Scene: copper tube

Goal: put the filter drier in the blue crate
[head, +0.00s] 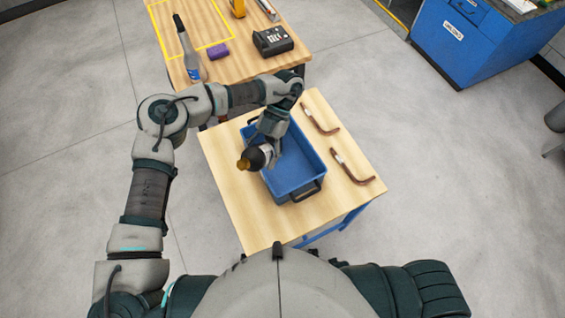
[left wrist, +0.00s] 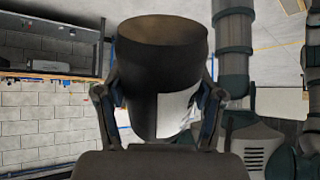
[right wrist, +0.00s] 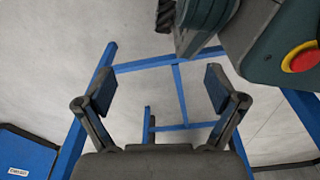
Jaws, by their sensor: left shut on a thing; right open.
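The filter drier (head: 257,157) is a black cylinder with a white label and a brass-coloured end, held over the left part of the blue crate (head: 309,191). My left gripper (head: 269,146) is shut on it. In the left wrist view the filter drier (left wrist: 162,75) fills the space between the fingers of my left gripper (left wrist: 160,105). The crate has dark handles and its visible floor is bare; the arm and drier hide its left part. My right gripper (right wrist: 158,90) is open and empty in the right wrist view, with blue table legs and floor beyond it.
The crate stands on a wooden table (head: 233,184). Two bent copper tubes (head: 352,170) (head: 318,118) lie to its right. A second table (head: 215,35) behind holds a bottle (head: 188,52), a purple block (head: 218,51) and a dark device (head: 272,40). A blue cabinet (head: 468,45) stands back right.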

